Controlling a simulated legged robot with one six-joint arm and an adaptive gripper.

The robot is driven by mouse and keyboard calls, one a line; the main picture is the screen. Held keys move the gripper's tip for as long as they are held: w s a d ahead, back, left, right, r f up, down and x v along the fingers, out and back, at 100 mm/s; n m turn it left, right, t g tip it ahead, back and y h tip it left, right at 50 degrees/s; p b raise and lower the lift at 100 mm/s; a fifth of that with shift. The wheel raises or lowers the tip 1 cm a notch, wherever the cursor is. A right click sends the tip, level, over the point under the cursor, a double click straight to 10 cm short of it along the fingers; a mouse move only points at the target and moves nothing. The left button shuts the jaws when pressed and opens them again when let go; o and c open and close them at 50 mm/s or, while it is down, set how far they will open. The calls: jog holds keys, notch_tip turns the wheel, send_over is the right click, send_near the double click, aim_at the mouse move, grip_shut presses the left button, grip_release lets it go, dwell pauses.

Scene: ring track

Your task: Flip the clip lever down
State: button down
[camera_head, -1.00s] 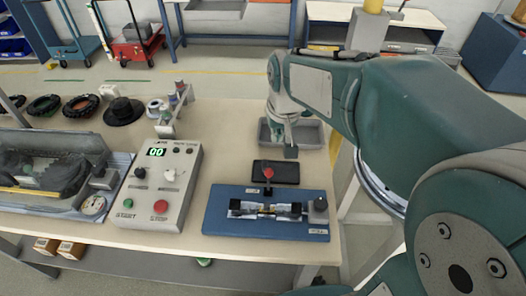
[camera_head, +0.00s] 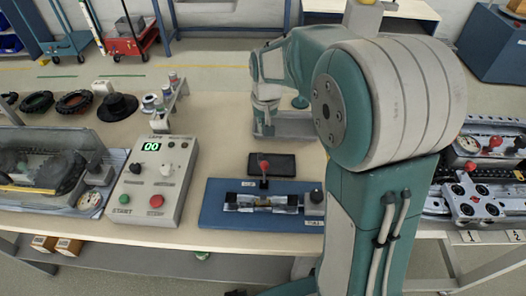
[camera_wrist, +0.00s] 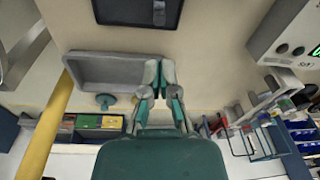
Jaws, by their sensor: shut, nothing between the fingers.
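The clip lever is a dark upright stem with a red knob (camera_head: 263,164). It stands up at the back of a metal clip fixture (camera_head: 262,203) on a blue base plate (camera_head: 215,214) near the table's front edge. My gripper (camera_wrist: 158,66) is shut and empty in the wrist view, fingertips together beside a grey tray (camera_wrist: 113,68). In the head view my wrist is above the table behind the lever, apart from it; the fingertips are hard to make out there. A dark pad (camera_head: 285,163) lies just behind the lever, and shows at the wrist view's top (camera_wrist: 115,10).
A control box (camera_head: 150,180) with buttons and a green display stands left of the blue plate. My arm fills the right side and partly hides a second work area (camera_head: 485,175).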

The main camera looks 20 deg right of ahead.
aim_at(261, 155)
jog(key=f, duration=0.6)
jog(key=w+f, duration=0.1)
jog(key=f, duration=0.2)
jog(key=shift+a+f, duration=0.15)
jog(key=shift+f, duration=0.25)
jog(key=s, duration=0.2)
jog(key=shift+s+a+r, duration=0.15)
jog(key=shift+s+r, duration=0.2)
jog(key=shift+s+a+r, duration=0.1)
jog(key=shift+s, duration=0.5)
jog(key=shift+s+r+t, duration=0.15)
jog(key=shift+s+t, duration=0.05)
jog(key=shift+t, duration=0.1)
